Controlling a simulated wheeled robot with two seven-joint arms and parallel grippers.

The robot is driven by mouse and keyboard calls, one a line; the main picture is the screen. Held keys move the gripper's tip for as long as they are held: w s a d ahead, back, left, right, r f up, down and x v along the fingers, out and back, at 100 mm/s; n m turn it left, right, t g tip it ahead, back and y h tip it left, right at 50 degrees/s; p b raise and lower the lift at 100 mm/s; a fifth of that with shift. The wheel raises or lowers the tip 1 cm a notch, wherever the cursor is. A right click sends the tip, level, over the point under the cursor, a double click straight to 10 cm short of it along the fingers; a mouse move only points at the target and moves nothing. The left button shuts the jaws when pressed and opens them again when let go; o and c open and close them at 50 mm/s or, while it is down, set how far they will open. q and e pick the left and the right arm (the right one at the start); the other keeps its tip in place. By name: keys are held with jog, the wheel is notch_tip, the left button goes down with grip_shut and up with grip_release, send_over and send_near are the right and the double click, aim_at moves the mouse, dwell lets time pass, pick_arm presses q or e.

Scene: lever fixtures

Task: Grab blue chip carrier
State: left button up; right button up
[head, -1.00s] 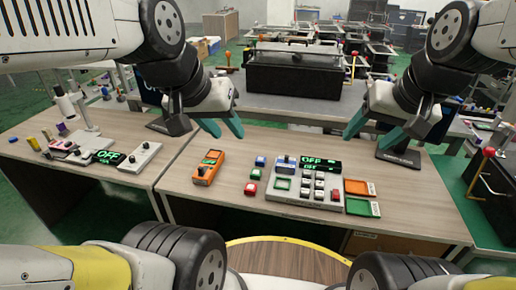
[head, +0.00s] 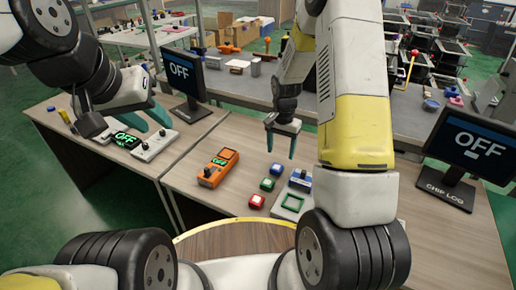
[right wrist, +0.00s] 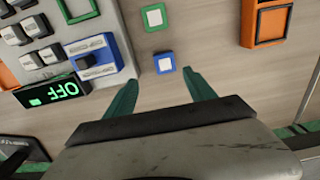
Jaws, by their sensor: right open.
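The blue chip carrier (head: 277,169) is a small blue square with a pale centre, lying on the wooden bench in a row with a green one (head: 267,183) and a red one (head: 256,201). My right gripper (head: 281,152) is open and empty above the bench near the blue carrier. In the right wrist view, the blue carrier (right wrist: 164,63) lies between and just beyond the open teal fingertips (right wrist: 160,77). I cannot tell the height gap. My left gripper (head: 153,123) is open and empty over the left bench.
A grey panel (right wrist: 105,25) with a blue-framed switch unit (right wrist: 95,62) is close beside the blue carrier.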

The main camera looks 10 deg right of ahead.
aim_at(277, 167)
jog(key=f, duration=0.5)
jog(key=a+f, duration=0.1)
jog(key=f, duration=0.2)
jog(key=shift+w+f, duration=0.15)
jog(key=shift+w, duration=0.2)
grip_shut()
